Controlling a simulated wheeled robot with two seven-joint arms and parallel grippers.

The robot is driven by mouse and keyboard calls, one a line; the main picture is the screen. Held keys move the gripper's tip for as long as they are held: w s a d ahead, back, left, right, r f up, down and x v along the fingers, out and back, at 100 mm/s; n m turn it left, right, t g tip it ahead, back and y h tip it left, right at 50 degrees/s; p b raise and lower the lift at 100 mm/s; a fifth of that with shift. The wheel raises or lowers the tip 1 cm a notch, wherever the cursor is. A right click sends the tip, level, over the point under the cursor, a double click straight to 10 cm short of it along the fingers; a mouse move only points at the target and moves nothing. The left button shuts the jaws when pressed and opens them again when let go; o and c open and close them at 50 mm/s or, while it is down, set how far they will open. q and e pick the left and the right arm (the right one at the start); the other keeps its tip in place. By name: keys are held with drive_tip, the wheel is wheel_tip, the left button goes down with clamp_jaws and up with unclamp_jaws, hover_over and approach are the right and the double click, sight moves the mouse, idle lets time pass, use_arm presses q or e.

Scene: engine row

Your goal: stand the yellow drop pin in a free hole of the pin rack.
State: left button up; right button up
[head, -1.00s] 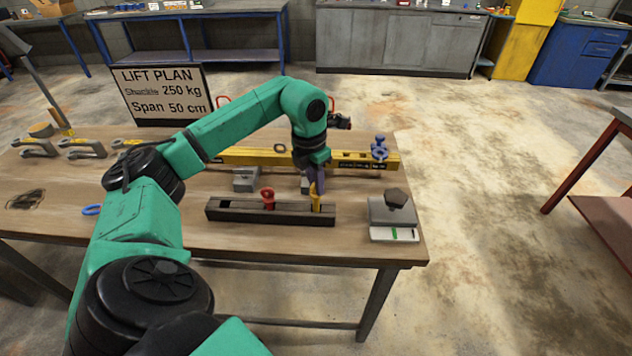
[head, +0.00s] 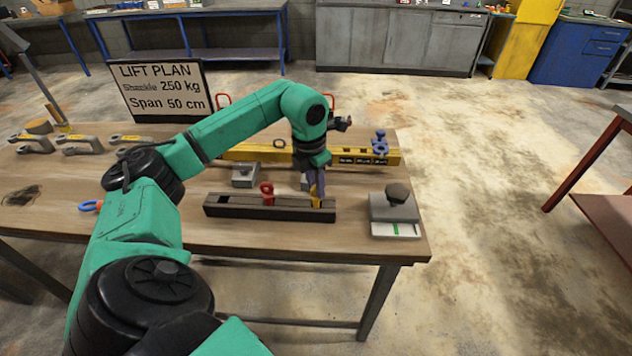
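The yellow drop pin (head: 316,202) is upright at the right end of the dark pin rack (head: 285,212). Its lower end is at the right-hand hole and seems to be inside it; how deep is hard to tell. My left gripper (head: 317,187) reaches down from above, its purple fingers around the pin's upper part and seemingly closed on it. A red pin (head: 267,192) stands in the rack's middle. The hole near the rack's left end (head: 222,199) looks empty. My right gripper is not in view.
A grey block with a dark knob (head: 395,208) stands right of the rack. Blue shackles (head: 380,143) are at the back right. A blue ring (head: 90,206) lies at left. The wooden table front is clear.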

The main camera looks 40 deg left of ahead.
use_arm(q)
drive_tip(key=shift+o, duration=1.3)
wheel_tip(320, 180, up, 15)
drive_tip(key=s+p, duration=0.1)
drive_tip(key=s, duration=0.1)
drive_tip(key=shift+f, duration=0.15)
drive_tip(key=shift+w+a+f, duration=0.1)
drive_tip(key=shift+w, duration=0.05)
